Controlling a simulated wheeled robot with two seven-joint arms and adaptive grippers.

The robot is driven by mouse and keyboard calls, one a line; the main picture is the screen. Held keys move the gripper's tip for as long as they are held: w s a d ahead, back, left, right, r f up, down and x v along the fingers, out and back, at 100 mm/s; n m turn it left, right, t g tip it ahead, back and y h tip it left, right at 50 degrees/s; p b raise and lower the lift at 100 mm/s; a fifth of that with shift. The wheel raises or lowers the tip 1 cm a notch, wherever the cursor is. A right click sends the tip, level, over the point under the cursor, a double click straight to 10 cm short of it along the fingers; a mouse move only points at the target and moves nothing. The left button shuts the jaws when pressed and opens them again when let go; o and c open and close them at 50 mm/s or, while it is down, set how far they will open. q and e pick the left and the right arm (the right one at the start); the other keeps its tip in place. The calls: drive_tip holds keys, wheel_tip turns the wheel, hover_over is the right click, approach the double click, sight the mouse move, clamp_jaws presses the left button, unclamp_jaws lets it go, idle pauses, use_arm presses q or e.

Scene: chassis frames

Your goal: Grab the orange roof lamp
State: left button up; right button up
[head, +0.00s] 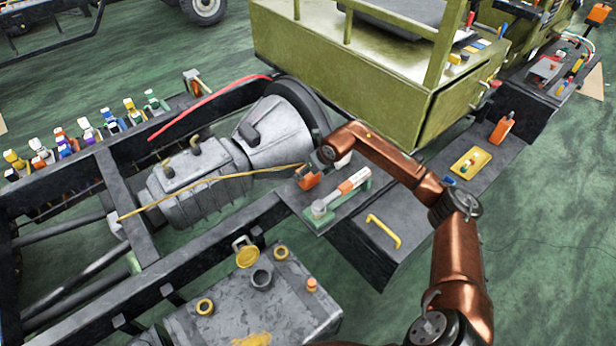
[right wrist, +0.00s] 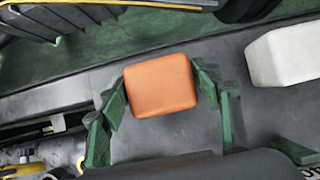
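The orange roof lamp is a small block with rounded corners. In the head view the lamp (head: 308,178) is at the dark chassis deck near the engine, just below the end of my right arm. In the right wrist view the lamp (right wrist: 160,86) is between the green fingers of my right gripper (right wrist: 160,82). The fingers stand on either side of it, spread apart, with narrow gaps along their pads; contact at the tips is unclear. In the head view my right gripper is mostly hidden behind its own wrist. My left gripper is not in view.
A white block (right wrist: 285,50) is beside the lamp, to the right. A yellow handle (head: 383,231) is on the dark box. The olive cab (head: 370,80) rises behind my right arm.

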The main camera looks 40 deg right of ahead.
drive_tip(key=c, duration=0.9)
drive_tip(key=shift+c, duration=0.6)
drive_tip(key=shift+r, duration=0.15)
